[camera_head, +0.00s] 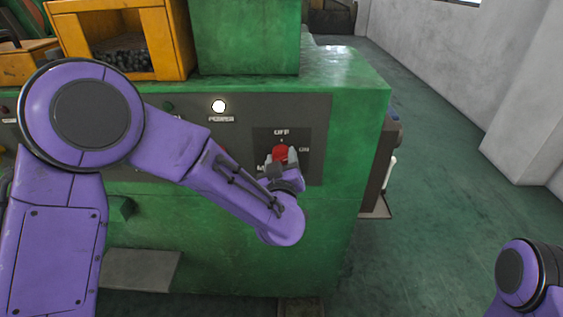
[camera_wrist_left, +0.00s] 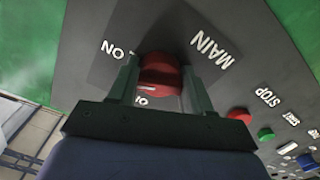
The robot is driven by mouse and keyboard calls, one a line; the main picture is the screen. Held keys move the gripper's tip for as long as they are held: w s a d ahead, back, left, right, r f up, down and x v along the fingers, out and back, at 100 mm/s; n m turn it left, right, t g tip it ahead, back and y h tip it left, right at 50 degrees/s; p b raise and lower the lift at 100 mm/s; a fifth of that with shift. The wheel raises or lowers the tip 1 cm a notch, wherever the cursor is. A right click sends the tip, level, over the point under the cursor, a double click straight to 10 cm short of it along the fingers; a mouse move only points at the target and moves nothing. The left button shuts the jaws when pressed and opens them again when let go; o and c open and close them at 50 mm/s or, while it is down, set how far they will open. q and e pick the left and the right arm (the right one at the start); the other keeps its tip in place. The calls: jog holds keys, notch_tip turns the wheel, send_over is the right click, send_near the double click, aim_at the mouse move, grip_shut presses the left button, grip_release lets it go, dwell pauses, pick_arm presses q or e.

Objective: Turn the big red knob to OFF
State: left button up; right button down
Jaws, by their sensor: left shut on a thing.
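The big red knob (camera_head: 280,152) is on a dark plate at the right end of the grey panel, with OFF lettered above it and ON to its right. My left gripper (camera_head: 279,160) is at the knob. In the left wrist view the red knob (camera_wrist_left: 160,75) sits between the two fingers of my left gripper (camera_wrist_left: 160,85), which is shut on it. A pale mark shows on the knob's face. The fingers hide part of the knob and some lettering. My right gripper is out of view.
The green machine (camera_head: 240,240) carries the grey panel, with a lit white POWER lamp (camera_head: 218,106). A red button (camera_wrist_left: 239,115) and a green button (camera_wrist_left: 266,134) show in the left wrist view. Green floor (camera_head: 440,190) lies open to the right.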

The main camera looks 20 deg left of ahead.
pick_arm(q)
jog(key=n+b, duration=0.1)
jog(key=n, duration=0.2)
jog(key=shift+f+n, duration=0.15)
jog(key=shift+n, duration=0.25)
jog(key=n+b, duration=0.1)
jog(key=n, duration=0.1)
jog(key=shift+n, duration=0.4)
jog(key=n+b, duration=0.2)
jog(key=n, duration=0.2)
jog(key=shift+b, duration=0.4)
jog(key=shift+n+b, duration=0.6)
jog(key=shift+n, duration=0.6)
jog(key=shift+d+r, duration=0.1)
jog(key=shift+r, duration=0.1)
jog(key=o, duration=1)
jog(key=shift+o, duration=0.2)
jog(key=shift+s, duration=0.1)
